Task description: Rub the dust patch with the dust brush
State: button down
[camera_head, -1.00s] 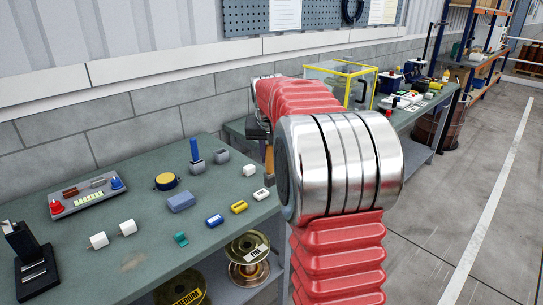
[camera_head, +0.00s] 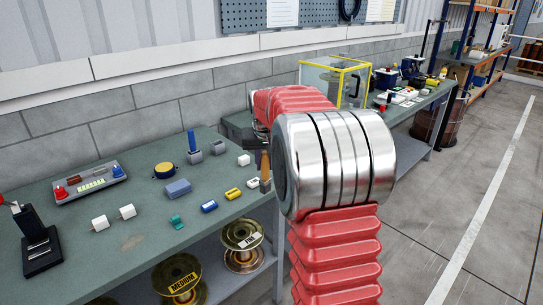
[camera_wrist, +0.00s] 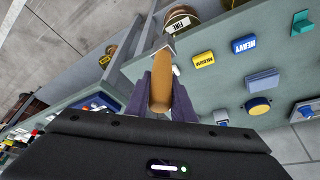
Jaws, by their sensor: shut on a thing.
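My gripper (camera_wrist: 160,88) is shut on the wooden handle of the dust brush (camera_wrist: 160,82), between two dark fingers in the wrist view. In the head view the brush's tan handle and grey lower end (camera_head: 265,168) show beside my arm, near the bench's right edge. The bristles cannot be made out. The dust patch looks like a faint brownish smudge (camera_head: 132,243) on the green bench top, in front of two white blocks. The brush is well to the right of it, apart from it.
The green bench (camera_head: 75,262) carries a control box (camera_head: 91,183), a black stand (camera_head: 38,245), a yellow-topped round thing (camera_head: 164,172), a blue-grey block (camera_head: 178,188) and small labelled blocks. Labelled spools (camera_head: 181,278) stand on the shelf below. The floor at right is open.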

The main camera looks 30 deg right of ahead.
jog(key=s+a+f+n, duration=0.1)
jog(key=a+f+n, duration=0.1)
jog(key=a+f, duration=0.3)
jog(key=s+a+f+n+y, duration=0.1)
jog(key=a+f, duration=0.4)
jog(key=a, duration=0.8)
jog(key=s+a+f+n+y, duration=0.1)
jog(key=s+a+f+n, duration=0.2)
jog(key=a, duration=0.6)
jog(key=shift+a+f+t, duration=0.3)
jog(key=shift+a+f, duration=0.05)
jog(key=shift+f, duration=1)
